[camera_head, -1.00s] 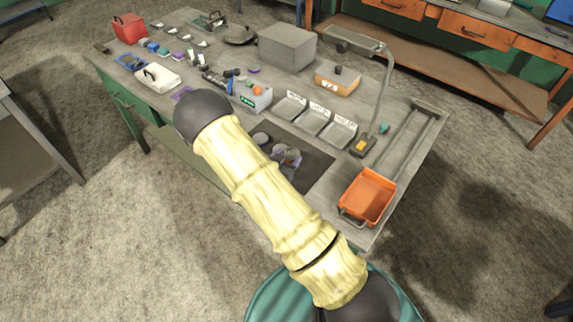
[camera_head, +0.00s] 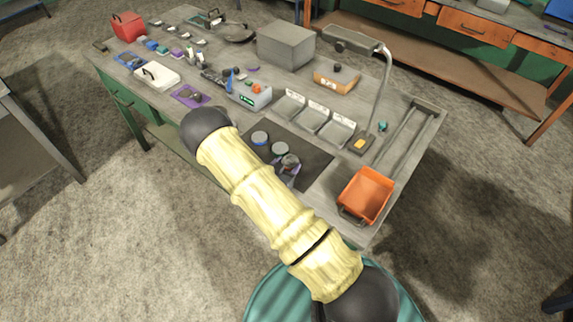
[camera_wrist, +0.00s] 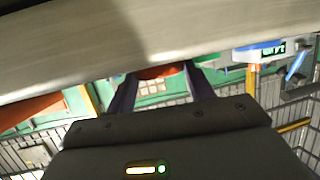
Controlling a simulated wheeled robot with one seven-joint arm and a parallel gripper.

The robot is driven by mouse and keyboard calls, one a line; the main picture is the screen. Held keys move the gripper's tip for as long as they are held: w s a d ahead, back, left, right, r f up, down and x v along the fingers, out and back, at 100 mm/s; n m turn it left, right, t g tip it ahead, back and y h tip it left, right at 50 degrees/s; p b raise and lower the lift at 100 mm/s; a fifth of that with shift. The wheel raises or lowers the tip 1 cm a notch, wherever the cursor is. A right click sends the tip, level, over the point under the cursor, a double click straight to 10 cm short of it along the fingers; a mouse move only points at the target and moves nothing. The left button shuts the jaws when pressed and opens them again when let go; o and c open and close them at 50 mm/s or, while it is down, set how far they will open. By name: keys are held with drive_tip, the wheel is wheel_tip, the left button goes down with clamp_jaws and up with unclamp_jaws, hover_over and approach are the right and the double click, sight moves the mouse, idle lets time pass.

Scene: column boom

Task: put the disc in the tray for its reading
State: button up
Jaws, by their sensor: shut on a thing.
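My gripper (camera_wrist: 160,73) shows in the wrist view as two dark purple fingers. An orange-red piece shows between their tips, most of it hidden; I take it for the held disc. In the head view my arm covers part of the scene, and the gripper is hard to make out near the dark mat (camera_head: 313,169). Round grey discs show on or over this mat: one with a bluish rim (camera_head: 260,138), one beside it (camera_head: 279,149). Three labelled grey trays, left (camera_head: 289,105), middle (camera_head: 313,119) and right (camera_head: 338,133), stand in a row behind the mat.
A meter box with a green display (camera_head: 249,96) stands left of the trays. A lamp on a bent post (camera_head: 385,85) rises to their right. An orange bin (camera_head: 366,194) sits at the table's right front corner. A grey box (camera_head: 287,45) stands at the back.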

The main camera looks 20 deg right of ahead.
drive_tip(key=o, duration=1.3)
drive_tip(key=shift+o, duration=0.2)
drive_tip(key=shift+r, duration=0.15)
drive_tip(key=b+v, duration=0.2)
drive_tip(key=v, duration=1)
